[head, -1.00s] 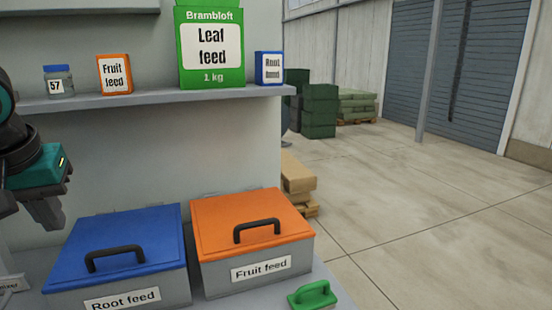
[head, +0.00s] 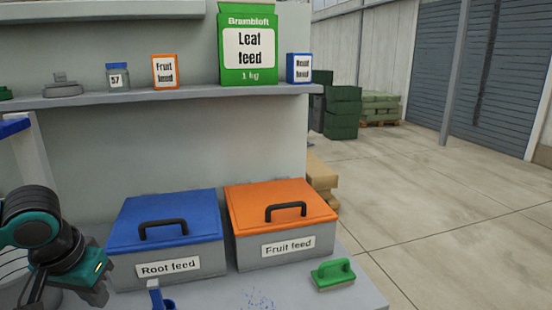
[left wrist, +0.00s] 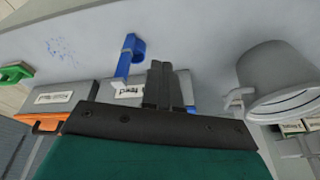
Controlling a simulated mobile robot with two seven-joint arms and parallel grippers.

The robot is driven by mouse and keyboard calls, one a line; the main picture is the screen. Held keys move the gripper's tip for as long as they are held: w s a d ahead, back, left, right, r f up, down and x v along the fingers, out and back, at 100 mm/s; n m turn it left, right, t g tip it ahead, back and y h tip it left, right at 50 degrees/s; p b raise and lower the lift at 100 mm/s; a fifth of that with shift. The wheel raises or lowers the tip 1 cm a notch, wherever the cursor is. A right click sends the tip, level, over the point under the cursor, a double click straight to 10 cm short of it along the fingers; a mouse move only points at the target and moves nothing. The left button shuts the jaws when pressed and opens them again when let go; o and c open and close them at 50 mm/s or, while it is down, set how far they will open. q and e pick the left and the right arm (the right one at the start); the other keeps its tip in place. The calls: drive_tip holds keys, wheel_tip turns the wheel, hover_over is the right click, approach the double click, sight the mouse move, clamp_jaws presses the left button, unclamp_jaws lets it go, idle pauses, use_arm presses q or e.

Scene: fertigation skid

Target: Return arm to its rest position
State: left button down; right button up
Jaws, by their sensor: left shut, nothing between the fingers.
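My left arm comes in at the lower left of the head view. Its dark and teal gripper (head: 97,293) is low over the bench, left of the blue-lidded Root feed bin (head: 165,223). In the left wrist view its two dark fingers (left wrist: 160,85) are together with nothing between them. In that view a blue scoop (left wrist: 128,57) lies on the bench beside the fingertips, apart from them as far as I can tell. My right gripper is in neither view.
An orange-lidded Fruit feed bin (head: 282,207) and a green brush (head: 333,274) stand to the right. Blue specks (head: 258,299) mark the bench. A grey bucket (left wrist: 282,80) is near the gripper. The shelf (head: 200,97) holds feed boxes and a jar.

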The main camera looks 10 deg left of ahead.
use_arm(q)
drive_tip(key=s+d+f+m+h, duration=0.1)
drive_tip(key=s+d+f+m, duration=0.1)
drive_tip(key=s+d+f, duration=0.3)
drive_tip(key=s+d+f+m, duration=0.1)
drive_tip(key=d+f, duration=0.1)
drive_tip(key=f, duration=0.6)
drive_tip(key=s+d+f, duration=0.3)
drive_tip(key=s+d, duration=0.4)
drive_tip(key=d, duration=0.4)
drive_tip(key=w+d+f+m+t+h, duration=0.1)
drive_tip(key=w+d+f+t, duration=0.1)
drive_tip(key=w+f+t, duration=0.5)
wheel_tip(320, 180, down, 2)
drive_tip(key=shift+w+d+f+t+h, duration=0.2)
drive_tip(key=shift+w+t+h, duration=0.1)
drive_tip(key=shift+w+h, duration=0.15)
